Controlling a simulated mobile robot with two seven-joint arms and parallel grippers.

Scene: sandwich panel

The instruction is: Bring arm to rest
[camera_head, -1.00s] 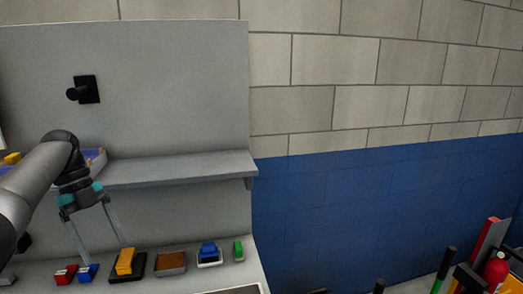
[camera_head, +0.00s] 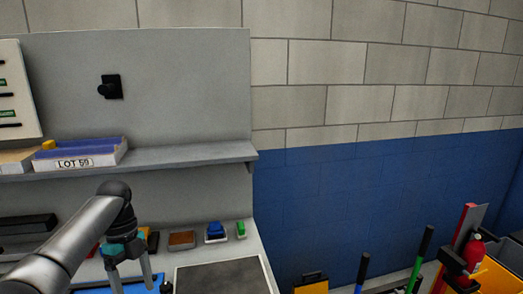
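My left gripper (camera_head: 132,280) hangs at the bottom left, on the arm that comes in from the left edge. Its two fingers point down and stand apart, with nothing visible between them. The fingertips reach the bottom of the picture, in front of a blue surface (camera_head: 89,290) on the counter. My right gripper is not in view.
A box marked LOT 59 (camera_head: 75,161) stands on the shelf (camera_head: 190,155). On the counter are a brown block (camera_head: 181,240), a blue item (camera_head: 215,231), a green item (camera_head: 241,229) and a dark mat (camera_head: 222,278). Tools and a red extinguisher (camera_head: 474,252) stand at right.

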